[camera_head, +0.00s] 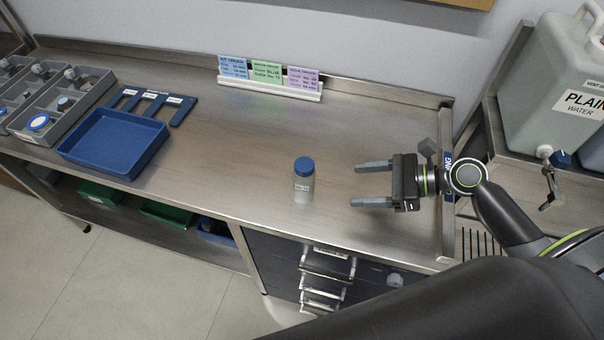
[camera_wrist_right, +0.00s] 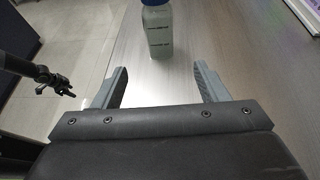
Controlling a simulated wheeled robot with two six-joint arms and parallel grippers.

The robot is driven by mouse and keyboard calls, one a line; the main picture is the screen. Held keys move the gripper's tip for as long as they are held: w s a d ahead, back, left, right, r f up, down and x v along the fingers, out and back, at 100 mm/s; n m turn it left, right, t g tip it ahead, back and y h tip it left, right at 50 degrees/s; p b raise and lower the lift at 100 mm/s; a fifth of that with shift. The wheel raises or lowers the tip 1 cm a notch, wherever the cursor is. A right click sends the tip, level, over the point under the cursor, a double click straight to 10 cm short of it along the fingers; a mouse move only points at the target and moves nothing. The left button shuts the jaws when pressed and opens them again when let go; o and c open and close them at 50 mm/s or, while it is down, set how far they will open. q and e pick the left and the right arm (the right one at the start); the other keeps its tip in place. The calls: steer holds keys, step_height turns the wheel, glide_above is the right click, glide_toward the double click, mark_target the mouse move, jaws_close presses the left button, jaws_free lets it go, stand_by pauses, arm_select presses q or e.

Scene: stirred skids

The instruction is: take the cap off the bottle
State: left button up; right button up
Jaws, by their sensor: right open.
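A bottle (camera_head: 303,188) with a pale, see-through body and a white label stands upright on the steel bench near its front edge. A blue cap (camera_head: 304,165) sits on its top. My right gripper (camera_head: 372,184) is open and empty, to the right of the bottle, with its fingers pointing toward it. In the right wrist view the bottle (camera_wrist_right: 158,32) stands beyond the open fingertips (camera_wrist_right: 160,72), roughly between them and not touched; its top is cut off by the picture edge. My left gripper is not in the head view; an arm with a small gripper (camera_wrist_right: 62,88) shows at the left of the wrist view.
A blue tray (camera_head: 72,153) and a grey compartment box (camera_head: 88,91) with small bottles are at the left. A blue slotted piece (camera_head: 185,108) lies behind the tray. A card holder (camera_head: 270,88) stands at the back. A large water container (camera_head: 545,85) is at the right. The bench middle is clear.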

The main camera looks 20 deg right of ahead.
mark_target(313, 187)
steer(key=x, duration=0.3)
steer(key=shift+a, duration=0.2)
steer(key=x, duration=0.4)
steer(key=shift+w+a+p, duration=0.15)
steer(key=shift+p, duration=0.2)
steer(key=shift+x, duration=1.05)
steer(key=shift+w+a+f, duration=0.25)
steer(key=shift+w+a, duration=0.05)
steer(key=shift+a, duration=0.15)
steer(key=shift+w+a+p, duration=0.2)
steer(key=shift+a+p, duration=0.1)
steer(key=shift+a, duration=0.05)
steer(key=x, duration=0.4)
steer(key=shift+f+p, duration=0.1)
steer(key=shift+p, duration=0.2)
arm_select(q)
steer(key=shift+s+r, duration=0.9)
steer(key=shift+s, duration=0.05)
